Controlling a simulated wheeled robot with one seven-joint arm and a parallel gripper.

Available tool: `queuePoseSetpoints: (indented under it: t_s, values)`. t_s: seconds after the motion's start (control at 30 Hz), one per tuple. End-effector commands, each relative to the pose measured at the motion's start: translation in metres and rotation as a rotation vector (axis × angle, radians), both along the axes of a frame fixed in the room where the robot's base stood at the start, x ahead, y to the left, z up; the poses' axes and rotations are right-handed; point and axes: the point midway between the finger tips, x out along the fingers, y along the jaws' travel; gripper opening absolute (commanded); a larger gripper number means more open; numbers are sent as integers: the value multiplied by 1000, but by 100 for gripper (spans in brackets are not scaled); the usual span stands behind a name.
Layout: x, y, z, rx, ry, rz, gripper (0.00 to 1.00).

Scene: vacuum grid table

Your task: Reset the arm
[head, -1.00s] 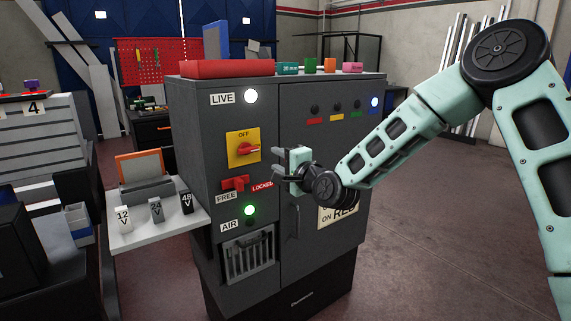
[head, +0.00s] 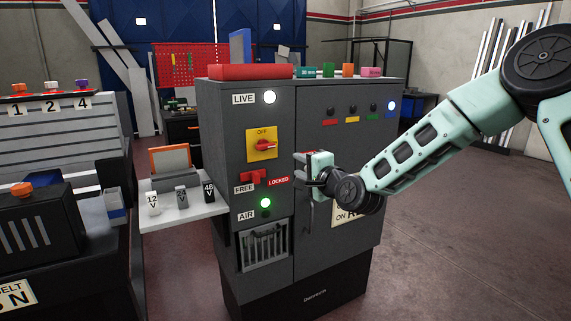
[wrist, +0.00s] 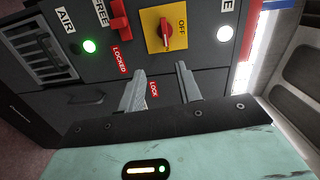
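My gripper (head: 305,172) is in front of the grey cabinet (head: 345,240), right of its red lever and the LOCKED label. In the wrist view its two fingers stand apart with nothing between them, so my gripper (wrist: 161,88) is open and empty. A LOCK label shows on the cabinet between the fingers. My pale green arm reaches in from the right, bent at the elbow. I cannot tell whether the fingertips touch the cabinet.
The cabinet carries a rotary switch (head: 262,146) marked OFF, a red lever (head: 252,178) and a green AIR light (head: 265,203). A shelf (head: 185,215) with 12, 24 and 48 V blocks juts out left. A slatted bench (head: 75,140) stands farther left. The floor at right is clear.

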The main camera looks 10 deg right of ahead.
Motion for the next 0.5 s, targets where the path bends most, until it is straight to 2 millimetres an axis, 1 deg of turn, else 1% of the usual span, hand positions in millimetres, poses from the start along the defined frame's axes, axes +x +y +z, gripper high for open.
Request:
queuePoseSetpoints:
  t_s: [0.03, 0.07, 0.13, 0.17, 0.2, 0.23, 0.27, 0.3, 0.37, 0.4, 0.47, 0.5]
  values:
    - [-12, 18, 1, -63, 20, 46, 35]
    - [-21, 29, -1, -112, 39, 77, 35]
    - [-50, 58, -8, -267, 90, 175, 35]
    - [-66, 70, -12, -347, 116, 225, 35]
    - [-91, 84, -18, -461, 148, 298, 35]
    - [-111, 93, -22, -550, 171, 355, 35]
    - [-131, 99, -26, -636, 194, 410, 35]
    - [-158, 105, -31, -746, 222, 485, 35]
    - [-200, 107, -37, -905, 262, 598, 35]
    - [-228, 105, -39, -1005, 286, 676, 35]
    - [-271, 98, -40, -1145, 321, 792, 35]
    - [-299, 91, -40, -1231, 341, 872, 35]
